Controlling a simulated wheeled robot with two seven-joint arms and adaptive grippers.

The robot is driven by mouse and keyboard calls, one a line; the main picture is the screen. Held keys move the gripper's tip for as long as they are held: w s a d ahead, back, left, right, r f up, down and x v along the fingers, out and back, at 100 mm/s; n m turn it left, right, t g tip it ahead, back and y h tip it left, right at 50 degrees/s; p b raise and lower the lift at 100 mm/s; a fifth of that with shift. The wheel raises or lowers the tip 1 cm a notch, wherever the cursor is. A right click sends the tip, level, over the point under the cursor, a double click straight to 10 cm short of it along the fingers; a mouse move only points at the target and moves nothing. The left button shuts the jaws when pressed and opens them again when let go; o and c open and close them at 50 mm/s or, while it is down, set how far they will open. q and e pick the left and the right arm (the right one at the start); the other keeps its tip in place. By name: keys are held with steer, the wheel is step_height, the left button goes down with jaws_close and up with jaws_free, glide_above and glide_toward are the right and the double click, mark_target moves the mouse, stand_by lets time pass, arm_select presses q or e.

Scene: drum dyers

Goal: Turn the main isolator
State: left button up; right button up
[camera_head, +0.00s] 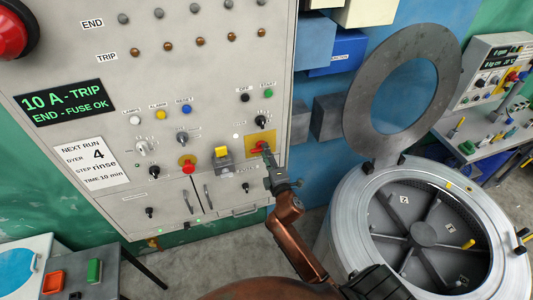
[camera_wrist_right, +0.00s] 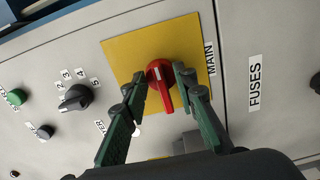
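The main isolator is a red rotary handle (camera_wrist_right: 160,88) on a yellow plate (camera_wrist_right: 122,48) with the label MAIN, on the grey control panel. My right gripper (camera_head: 268,158) is at the plate. In the wrist view its two green fingers (camera_wrist_right: 158,82) stand on either side of the red handle, apart from each other. Whether they touch the handle is unclear. My left gripper is not in view.
A black selector knob (camera_wrist_right: 75,98) and a green button (camera_wrist_right: 16,97) are beside the plate. A red mushroom button (camera_head: 188,168) and a yellow-topped switch (camera_head: 222,158) lie left of it. A round steel drum (camera_head: 345,235) with a raised lid (camera_head: 358,110) stands right of my arm.

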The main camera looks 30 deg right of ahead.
steer(key=shift+s, duration=0.1)
steer(key=v, duration=1.2)
